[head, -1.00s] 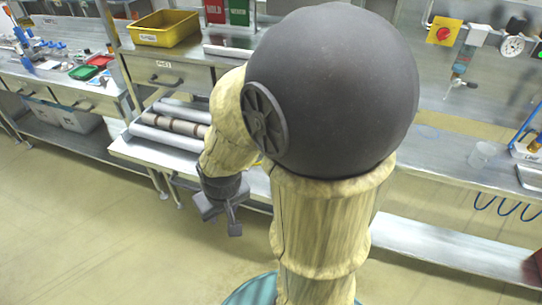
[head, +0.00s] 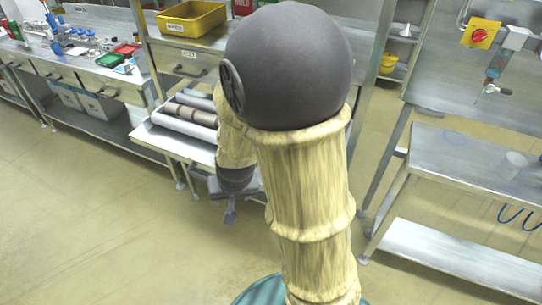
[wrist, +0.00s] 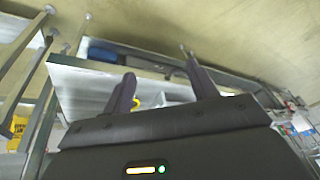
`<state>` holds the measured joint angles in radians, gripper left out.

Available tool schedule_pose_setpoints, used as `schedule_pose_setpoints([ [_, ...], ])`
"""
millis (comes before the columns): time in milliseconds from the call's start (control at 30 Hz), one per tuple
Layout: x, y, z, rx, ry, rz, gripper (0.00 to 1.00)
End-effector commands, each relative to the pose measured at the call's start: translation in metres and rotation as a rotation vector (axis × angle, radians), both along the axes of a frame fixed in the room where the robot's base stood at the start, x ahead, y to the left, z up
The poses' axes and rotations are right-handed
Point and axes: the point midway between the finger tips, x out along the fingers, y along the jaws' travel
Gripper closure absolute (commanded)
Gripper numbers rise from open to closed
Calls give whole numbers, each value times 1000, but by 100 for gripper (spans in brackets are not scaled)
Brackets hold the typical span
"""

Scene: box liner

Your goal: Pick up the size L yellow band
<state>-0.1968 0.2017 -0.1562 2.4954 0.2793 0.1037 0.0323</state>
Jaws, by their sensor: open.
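I cannot make out a size L yellow band for certain. A small curved yellow piece (wrist: 135,101) shows between my fingers in the wrist view, beyond them, too small to tell what it is. My gripper (head: 230,212) hangs low in front of the bench with the rolls in the head view. In the wrist view my gripper (wrist: 158,72) is open, its two dark fingers apart with nothing held. My own arm hides part of the bench in the head view.
A yellow bin (head: 192,18) stands on the drawer bench. Grey and brown rolls (head: 190,114) lie on a lower shelf. A left bench (head: 85,65) holds red and green trays. A steel bench (head: 465,165) stands at right. The floor (head: 100,220) at front left is clear.

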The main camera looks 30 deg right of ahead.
Motion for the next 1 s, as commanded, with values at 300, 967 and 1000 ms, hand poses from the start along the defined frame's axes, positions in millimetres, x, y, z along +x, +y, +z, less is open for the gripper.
schedule_pose_setpoints([
  [300, 78, -23, -85, -170, -233, -389, 41],
  [967, 114, -66, -83, -551, -675, -672, 41],
  [1000, 114, -66, -84, -551, -675, -672, 41],
])
